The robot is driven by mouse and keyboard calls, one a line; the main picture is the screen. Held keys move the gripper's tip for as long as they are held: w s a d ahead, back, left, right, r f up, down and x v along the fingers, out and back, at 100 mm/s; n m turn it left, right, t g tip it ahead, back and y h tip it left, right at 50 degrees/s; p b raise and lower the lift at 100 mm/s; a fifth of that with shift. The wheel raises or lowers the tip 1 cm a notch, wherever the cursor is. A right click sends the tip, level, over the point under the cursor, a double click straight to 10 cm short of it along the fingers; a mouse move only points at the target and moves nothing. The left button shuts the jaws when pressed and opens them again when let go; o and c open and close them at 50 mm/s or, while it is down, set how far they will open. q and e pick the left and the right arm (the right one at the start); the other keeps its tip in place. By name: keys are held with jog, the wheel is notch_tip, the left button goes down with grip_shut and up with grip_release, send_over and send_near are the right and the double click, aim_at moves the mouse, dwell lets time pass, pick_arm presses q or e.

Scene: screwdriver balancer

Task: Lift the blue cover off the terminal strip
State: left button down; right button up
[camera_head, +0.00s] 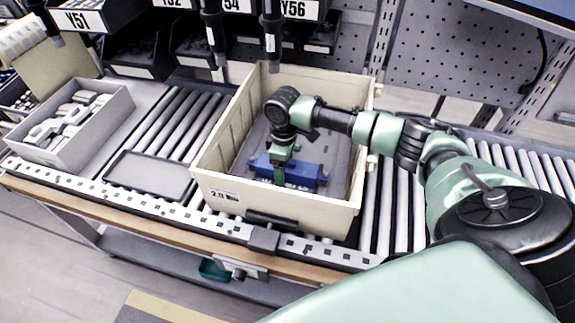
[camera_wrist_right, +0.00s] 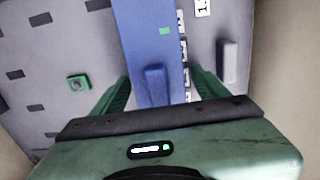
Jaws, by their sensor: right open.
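The blue cover (camera_head: 309,174) lies low in the beige bin, on a grey panel. In the right wrist view the blue cover (camera_wrist_right: 150,40) is a long band with a raised blue grip block (camera_wrist_right: 155,84) on it. My right gripper (camera_head: 280,172) reaches down into the bin at the cover. In the wrist view its two green fingers (camera_wrist_right: 158,88) are apart, one on each side of the band and grip block, with gaps showing. White-labelled parts (camera_wrist_right: 183,50) show along the cover's right edge; the terminal strip beneath is mostly hidden. My left gripper is not in view.
The beige bin's walls (camera_head: 218,195) surround the gripper closely. The bin stands on a roller conveyor (camera_head: 165,118). A grey flat tray (camera_head: 150,175) and a grey box of white parts (camera_head: 112,110) are to the left. Dark tools (camera_head: 271,35) hang above the bin's back edge.

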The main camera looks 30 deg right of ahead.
grip_shut()
jog(key=shift+r, duration=0.1)
jog(key=shift+w+r, duration=0.15)
jog(key=shift+r, duration=0.25)
notch_tip(320, 180, up, 19)
jog(key=b, duration=0.1)
